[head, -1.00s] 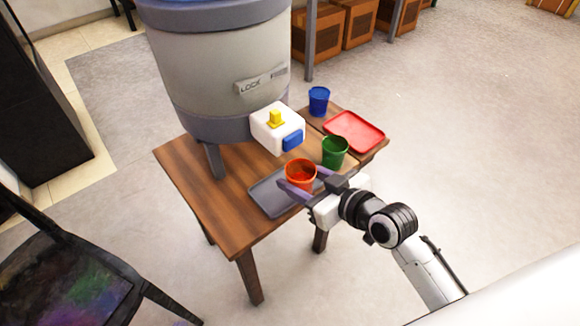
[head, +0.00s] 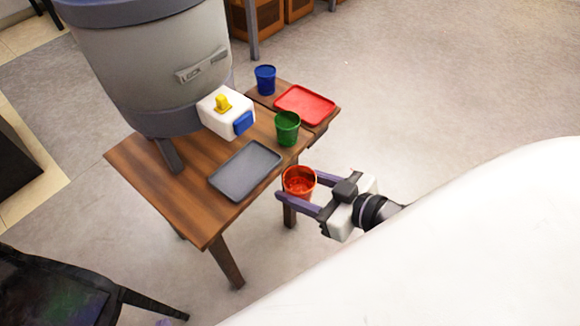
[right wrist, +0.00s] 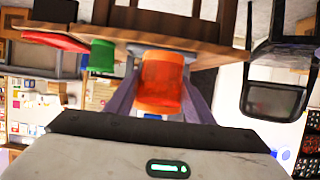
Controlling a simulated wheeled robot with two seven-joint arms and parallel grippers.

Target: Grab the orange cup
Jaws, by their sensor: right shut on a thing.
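The orange cup (head: 299,183) is upright between the fingers of my right gripper (head: 299,187), which is shut on it. In the head view the cup is beyond the table's near right edge, clear of the grey tray (head: 232,180). The right wrist view shows the orange cup (right wrist: 160,84) between the two purple fingers. My left gripper is not in view.
The wooden table (head: 200,212) holds a large grey dispenser (head: 150,75) with a white tap block. A green cup (head: 287,127), a blue cup (head: 265,79) and a red tray (head: 306,104) stand toward its right end. A dark chair (head: 75,290) is at lower left. The grey tray is empty.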

